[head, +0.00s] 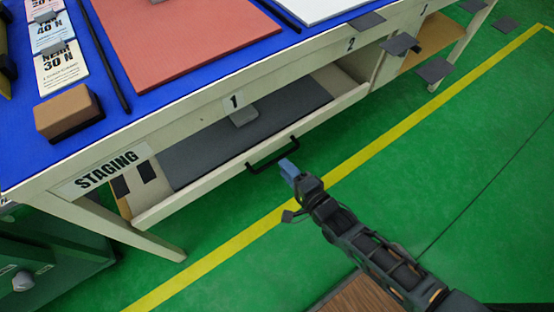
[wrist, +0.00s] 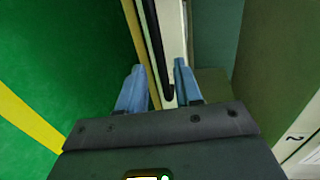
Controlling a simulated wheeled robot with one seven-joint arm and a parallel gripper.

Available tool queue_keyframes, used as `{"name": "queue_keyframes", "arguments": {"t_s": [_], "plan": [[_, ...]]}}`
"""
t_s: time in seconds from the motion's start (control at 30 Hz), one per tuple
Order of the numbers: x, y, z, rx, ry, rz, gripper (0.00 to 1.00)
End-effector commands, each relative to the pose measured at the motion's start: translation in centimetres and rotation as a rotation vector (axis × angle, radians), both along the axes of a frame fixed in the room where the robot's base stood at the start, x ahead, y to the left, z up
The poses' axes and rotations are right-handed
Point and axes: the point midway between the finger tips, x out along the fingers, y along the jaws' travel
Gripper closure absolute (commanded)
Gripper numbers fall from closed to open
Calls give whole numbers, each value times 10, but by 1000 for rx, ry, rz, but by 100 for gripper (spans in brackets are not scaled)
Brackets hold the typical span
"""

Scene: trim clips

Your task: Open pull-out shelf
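The pull-out shelf has a cream front rail (head: 200,195) and a grey mat surface (head: 215,137), below the tabletop edge marked 1. A black bar handle (head: 274,156) is fixed to the rail. I cannot tell for certain how far the shelf is out. My gripper (head: 288,168) has blue fingers and is at the right end of the handle. In the wrist view my gripper (wrist: 158,80) is open, and the black handle (wrist: 154,45) runs between the lines of its two fingers. Whether either finger touches it is unclear.
The blue-topped bench (head: 150,50) carries a red mat (head: 180,35), a brown block (head: 68,112) and printed cards (head: 60,68). Bays marked 2 (head: 351,44) and 3 lie to the right. A yellow line (head: 250,233) crosses the open green floor. A green cabinet (head: 50,260) is at lower left.

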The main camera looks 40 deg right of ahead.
Motion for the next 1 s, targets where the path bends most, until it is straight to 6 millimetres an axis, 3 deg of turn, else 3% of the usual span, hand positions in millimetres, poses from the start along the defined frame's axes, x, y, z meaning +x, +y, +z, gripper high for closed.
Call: {"name": "queue_keyframes", "arguments": {"t_s": [0.1,0.33,0.73,1.0], "plan": [[21,0,-5,-1,-2,0,66],[48,0,-10,-2,-1,1,66],[55,0,-11,-3,0,1,66],[55,0,-11,-3,0,1,91]]}}
